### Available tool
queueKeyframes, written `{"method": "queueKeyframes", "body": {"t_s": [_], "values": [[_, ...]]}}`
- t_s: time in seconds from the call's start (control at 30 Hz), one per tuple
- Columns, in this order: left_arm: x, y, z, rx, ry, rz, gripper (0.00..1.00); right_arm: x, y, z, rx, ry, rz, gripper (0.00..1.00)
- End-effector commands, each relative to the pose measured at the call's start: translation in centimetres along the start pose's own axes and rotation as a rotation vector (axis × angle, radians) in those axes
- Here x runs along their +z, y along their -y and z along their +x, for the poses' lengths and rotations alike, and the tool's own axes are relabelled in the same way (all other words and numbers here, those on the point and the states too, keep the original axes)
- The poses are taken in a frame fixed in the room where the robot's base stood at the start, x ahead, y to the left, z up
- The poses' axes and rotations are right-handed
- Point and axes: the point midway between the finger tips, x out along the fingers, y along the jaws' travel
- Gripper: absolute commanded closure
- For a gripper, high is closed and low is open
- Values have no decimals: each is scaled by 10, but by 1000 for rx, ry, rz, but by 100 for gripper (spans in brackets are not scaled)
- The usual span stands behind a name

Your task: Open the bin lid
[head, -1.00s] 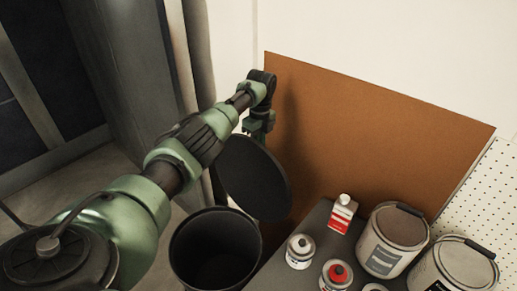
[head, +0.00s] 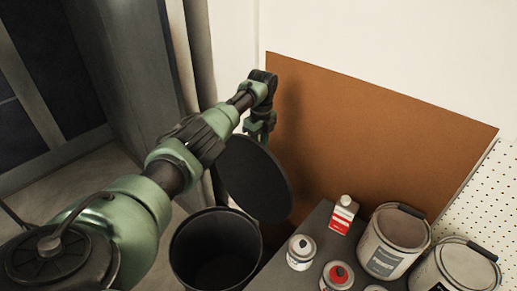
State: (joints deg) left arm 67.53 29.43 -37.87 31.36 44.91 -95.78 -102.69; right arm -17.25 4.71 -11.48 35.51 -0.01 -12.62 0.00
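The dark bin (head: 214,250) stands at the lower middle of the head view, with its round mouth uncovered and its inside dark. Its round black lid (head: 254,178) is raised and tilted steeply up behind the mouth, towards the brown board. My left arm reaches from the lower left over to the lid's upper edge. The end of my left arm, with the gripper (head: 259,127), is at or just behind that edge. Its fingertips are hidden by the lid, so I cannot tell whether they touch it. My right gripper is not in view.
Right of the bin, a dark surface (head: 314,222) holds paint cans (head: 393,243), small spray cans (head: 301,252) and a red-and-white bottle (head: 343,214). A brown board (head: 370,130) leans on the wall behind. Free floor (head: 100,170) shows at the left.

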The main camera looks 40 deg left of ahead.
Motion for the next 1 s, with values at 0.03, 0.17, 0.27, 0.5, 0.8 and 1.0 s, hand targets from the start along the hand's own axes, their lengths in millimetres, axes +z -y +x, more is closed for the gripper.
{"method": "queueKeyframes", "body": {"t_s": [0.03,0.17,0.27,0.5,0.8,1.0], "values": [[0,1,-3,-3,0,0,66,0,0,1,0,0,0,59],[0,2,-20,-6,0,0,66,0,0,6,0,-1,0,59],[1,2,-38,-5,0,-1,66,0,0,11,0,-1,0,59],[1,1,-70,-2,-1,-1,66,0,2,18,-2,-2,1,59],[1,0,-76,2,-1,-1,66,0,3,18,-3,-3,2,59],[-2,0,-78,2,-1,-1,66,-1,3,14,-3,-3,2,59]]}}
